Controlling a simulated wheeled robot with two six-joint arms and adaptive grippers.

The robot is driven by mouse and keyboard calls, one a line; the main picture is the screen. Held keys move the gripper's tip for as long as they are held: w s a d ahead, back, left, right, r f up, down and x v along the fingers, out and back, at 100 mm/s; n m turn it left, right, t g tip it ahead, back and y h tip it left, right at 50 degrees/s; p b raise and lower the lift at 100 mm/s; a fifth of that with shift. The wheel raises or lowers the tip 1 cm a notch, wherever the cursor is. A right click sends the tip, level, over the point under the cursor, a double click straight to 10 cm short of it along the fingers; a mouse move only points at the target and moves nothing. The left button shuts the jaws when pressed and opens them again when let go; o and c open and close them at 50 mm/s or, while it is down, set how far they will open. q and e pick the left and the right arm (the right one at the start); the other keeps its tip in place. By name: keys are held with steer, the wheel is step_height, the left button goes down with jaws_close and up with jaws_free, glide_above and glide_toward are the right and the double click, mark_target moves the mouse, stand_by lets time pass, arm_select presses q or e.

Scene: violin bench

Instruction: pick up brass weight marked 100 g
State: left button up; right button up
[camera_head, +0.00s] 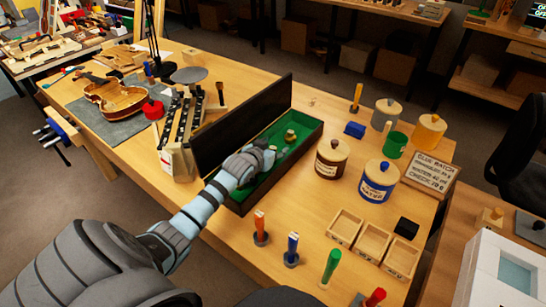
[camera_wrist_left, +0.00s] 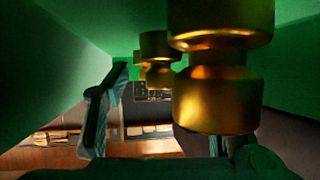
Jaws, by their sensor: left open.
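Brass weights (camera_head: 290,136) stand in an open long box with a green lining (camera_head: 308,128), in the head view. My left gripper (camera_head: 264,156) is down inside the box, at the near side of these weights. In the left wrist view one large brass weight (camera_wrist_left: 214,98) looms very close at right of centre, and smaller-looking brass weights (camera_wrist_left: 157,72) stand beyond it. One gripper finger shows at left, apart from the weights; the other is largely hidden behind the large weight. My left gripper is open. No 100 g marking is readable. My right gripper is not visible.
The box's dark raised lid (camera_head: 245,122) stands behind my left gripper. Brown (camera_head: 331,160) and blue (camera_head: 378,182) lidded jars stand right of the box. Small wooden trays (camera_head: 372,243) and coloured-handled tools (camera_head: 292,247) are nearer. A violin (camera_head: 116,98) lies at left.

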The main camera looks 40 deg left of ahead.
arm_select(q)
steer(key=shift+r, duration=0.1)
jaws_close()
steer(key=shift+r, duration=0.1)
